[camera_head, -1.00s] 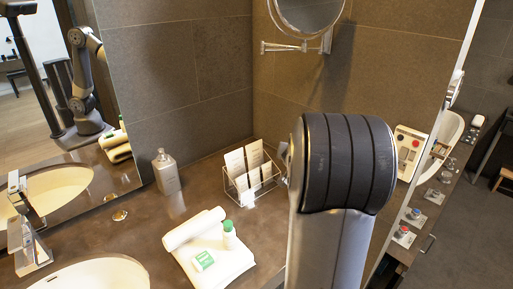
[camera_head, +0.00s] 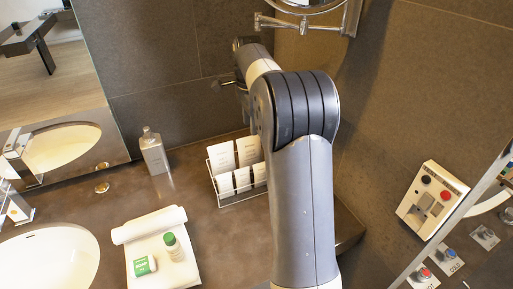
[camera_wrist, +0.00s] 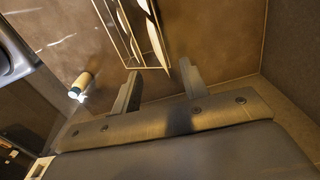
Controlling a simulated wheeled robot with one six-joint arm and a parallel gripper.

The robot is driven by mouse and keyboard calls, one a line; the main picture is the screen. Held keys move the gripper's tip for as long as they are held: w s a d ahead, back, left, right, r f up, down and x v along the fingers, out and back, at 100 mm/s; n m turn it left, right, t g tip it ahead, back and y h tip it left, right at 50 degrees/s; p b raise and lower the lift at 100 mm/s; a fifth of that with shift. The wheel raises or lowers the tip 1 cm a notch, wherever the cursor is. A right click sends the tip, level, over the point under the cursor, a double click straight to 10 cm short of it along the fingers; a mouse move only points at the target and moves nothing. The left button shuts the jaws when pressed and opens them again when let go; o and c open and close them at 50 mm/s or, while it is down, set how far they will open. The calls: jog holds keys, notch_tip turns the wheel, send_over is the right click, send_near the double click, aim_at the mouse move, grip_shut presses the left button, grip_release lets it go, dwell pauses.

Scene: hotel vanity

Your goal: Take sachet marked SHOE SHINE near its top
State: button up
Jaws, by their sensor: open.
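Several pale sachets (camera_head: 236,156) stand in two rows in a wire rack (camera_head: 238,201) on the counter. Their print is too small to read, so I cannot tell which is marked SHOE SHINE. In the wrist view, the rack (camera_wrist: 133,48) and pale sachet edges (camera_wrist: 154,37) show at the top, just beyond the fingertips. My gripper (camera_wrist: 160,69) is open, with nothing between its fingers. In the head view, my arm hides part of the rack's right side, and the gripper is mostly hidden above and behind the rack.
A soap bottle (camera_head: 154,152) stands left of the rack. A folded towel (camera_head: 177,270) with a small green-capped bottle (camera_head: 170,243) and a green-white box (camera_head: 145,265) lies in front. A mirror arm (camera_head: 300,27) juts from the wall above. Tiled walls close the corner.

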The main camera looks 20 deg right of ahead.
aim_at(249, 141)
jog(key=shift+a+f+p, duration=0.15)
jog(key=shift+f+p, duration=0.05)
jog(key=shift+f, duration=1.7)
jog(key=shift+a+f+p, duration=0.1)
jog(key=shift+f+p, duration=0.05)
jog(key=shift+f, duration=1.7)
grip_shut()
